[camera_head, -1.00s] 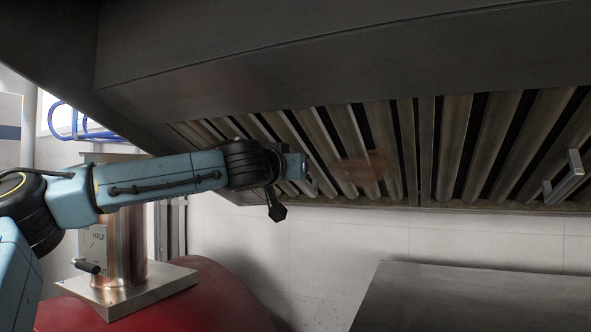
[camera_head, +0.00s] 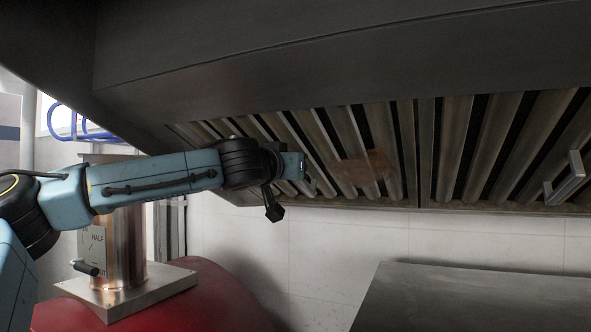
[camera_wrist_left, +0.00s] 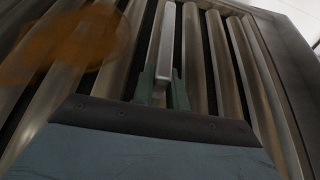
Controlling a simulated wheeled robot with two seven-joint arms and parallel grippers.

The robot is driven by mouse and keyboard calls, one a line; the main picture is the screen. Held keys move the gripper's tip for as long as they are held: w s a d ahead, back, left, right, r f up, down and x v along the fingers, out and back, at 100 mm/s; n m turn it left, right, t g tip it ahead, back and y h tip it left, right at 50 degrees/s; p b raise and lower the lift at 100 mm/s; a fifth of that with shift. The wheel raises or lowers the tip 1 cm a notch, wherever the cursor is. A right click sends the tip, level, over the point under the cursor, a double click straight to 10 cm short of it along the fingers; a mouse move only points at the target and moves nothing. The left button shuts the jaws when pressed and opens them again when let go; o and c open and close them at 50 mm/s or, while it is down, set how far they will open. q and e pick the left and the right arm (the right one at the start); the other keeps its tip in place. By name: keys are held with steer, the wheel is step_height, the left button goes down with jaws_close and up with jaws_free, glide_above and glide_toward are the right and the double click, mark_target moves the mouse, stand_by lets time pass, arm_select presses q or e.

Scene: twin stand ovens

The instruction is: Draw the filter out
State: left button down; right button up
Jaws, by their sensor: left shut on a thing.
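The left baffle filter (camera_head: 400,150) sits in the sloping underside of the hood, with metal slats and dark gaps. It also fills the left wrist view (camera_wrist_left: 205,65). My left gripper (camera_head: 311,178) is at the lower part of this filter. In the left wrist view its green fingers (camera_wrist_left: 163,88) are shut on the filter's metal bar handle (camera_wrist_left: 166,40), one finger on each side. In the head view the wrist mostly hides this handle. No gap at the filter's edges can be made out. My right gripper is out of view.
A second filter (camera_head: 488,150) with its own bar handle (camera_head: 567,180) is at the right. A brown translucent patch (camera_head: 362,168) shows over the left filter. Below are a red domed oven (camera_head: 215,300), a copper-coloured flue (camera_head: 125,250) and a steel top (camera_head: 470,300).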

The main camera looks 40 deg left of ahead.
mark_target(299, 185)
arm_select(q)
steer(key=shift+s+d+r, duration=0.1)
steer(key=shift+s+r, duration=0.45)
steer(key=shift+s+d+r, duration=0.1)
steer(key=shift+r, duration=0.3)
steer(key=shift+f, duration=0.1)
stand_by(0.4)
steer(key=shift+s+d+f+g+p, duration=0.15)
steer(key=shift+s+f+g+p, duration=0.4)
steer(key=shift+f+p, duration=0.4)
steer(key=shift+r, duration=0.2)
steer(key=shift+w+f, duration=0.1)
steer(key=shift+w+a+f+b, duration=0.2)
steer(key=shift+w+f+b, duration=0.05)
steer(key=shift+w+f, duration=0.4)
steer(key=shift+w+a+f+b, duration=0.3)
steer(key=shift+w+f, duration=0.25)
steer(key=shift+w, duration=0.15)
steer(key=shift+w+a+f+b, duration=0.15)
steer(key=shift+w+f+b, duration=0.1)
steer(key=shift+w+f, duration=0.4)
